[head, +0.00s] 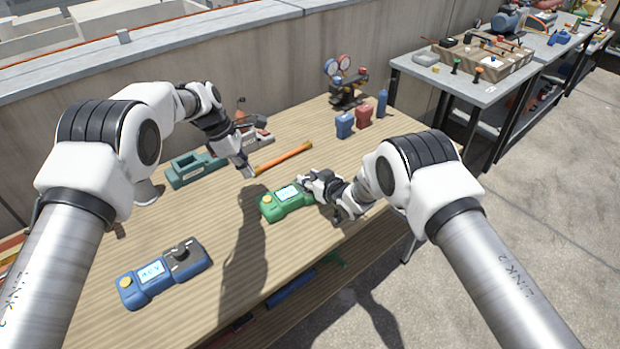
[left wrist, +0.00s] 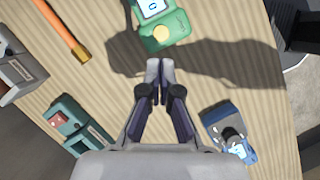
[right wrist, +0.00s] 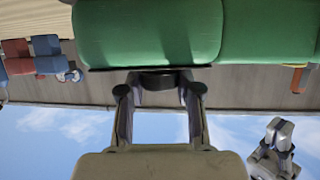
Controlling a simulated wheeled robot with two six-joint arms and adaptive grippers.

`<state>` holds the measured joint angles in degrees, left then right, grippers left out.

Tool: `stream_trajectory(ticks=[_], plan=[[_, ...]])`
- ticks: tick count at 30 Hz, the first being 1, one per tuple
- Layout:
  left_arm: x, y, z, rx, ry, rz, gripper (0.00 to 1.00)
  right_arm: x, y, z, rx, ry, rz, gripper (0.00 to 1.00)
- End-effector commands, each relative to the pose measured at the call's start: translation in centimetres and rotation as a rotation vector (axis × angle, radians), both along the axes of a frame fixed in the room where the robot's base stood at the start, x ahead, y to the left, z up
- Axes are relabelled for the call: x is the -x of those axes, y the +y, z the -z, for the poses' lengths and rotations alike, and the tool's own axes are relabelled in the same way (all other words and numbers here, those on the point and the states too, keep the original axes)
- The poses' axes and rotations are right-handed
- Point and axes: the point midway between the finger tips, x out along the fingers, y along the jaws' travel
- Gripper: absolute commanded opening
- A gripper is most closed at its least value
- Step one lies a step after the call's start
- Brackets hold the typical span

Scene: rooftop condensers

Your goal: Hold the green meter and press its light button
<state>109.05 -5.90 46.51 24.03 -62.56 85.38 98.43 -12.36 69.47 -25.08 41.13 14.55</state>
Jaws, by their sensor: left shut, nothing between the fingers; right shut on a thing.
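The green meter (head: 286,202) has a pale screen and a yellow round button (head: 267,201) at its left end. My right gripper (head: 310,188) is shut on the meter's right end. In the right wrist view the green meter (right wrist: 150,35) fills the top, across the fingers. I cannot tell whether it touches the table. My left gripper (head: 247,172) is shut and empty above the table, up and left of the meter. In the left wrist view its closed fingertips (left wrist: 160,65) are below the green meter (left wrist: 165,30) and its yellow button (left wrist: 161,34).
A blue meter (head: 160,272) with a yellow button lies at the table's front left. An orange-handled tool (head: 284,158) and a teal device (head: 193,167) lie behind. Blue and red bottles (head: 363,117) and a gauge set (head: 345,85) stand at the far end. Wood between the meters is clear.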

Motion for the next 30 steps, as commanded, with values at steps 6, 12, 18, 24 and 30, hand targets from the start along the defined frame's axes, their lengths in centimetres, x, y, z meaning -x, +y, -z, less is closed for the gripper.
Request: stream_trajectory(ticks=[6, 12, 18, 24, 30], plan=[[-2.0, 4.8, 1.5, -0.262, -0.180, 0.052, 0.00, 0.1, 0.0, 0.2, 0.001, 0.005, -0.001, 0.00], [-6.3, 8.9, -0.1, -0.579, -0.579, 0.341, 0.00, 0.1, 0.0, 0.3, 0.001, 0.005, -0.001, 0.00], [-6.3, 3.5, -2.1, -0.566, -0.951, 0.839, 0.00, 0.1, 0.0, 0.3, 0.001, 0.005, -0.001, 0.00], [-1.1, -2.5, -1.6, -0.344, -1.097, 1.211, 0.00, 0.2, 0.0, 0.3, 0.002, 0.006, -0.001, 0.00], [0.7, -3.7, -0.9, -0.274, -1.114, 1.293, 0.00, 0.1, 0.0, 0.3, 0.002, 0.006, -0.001, 0.00]])
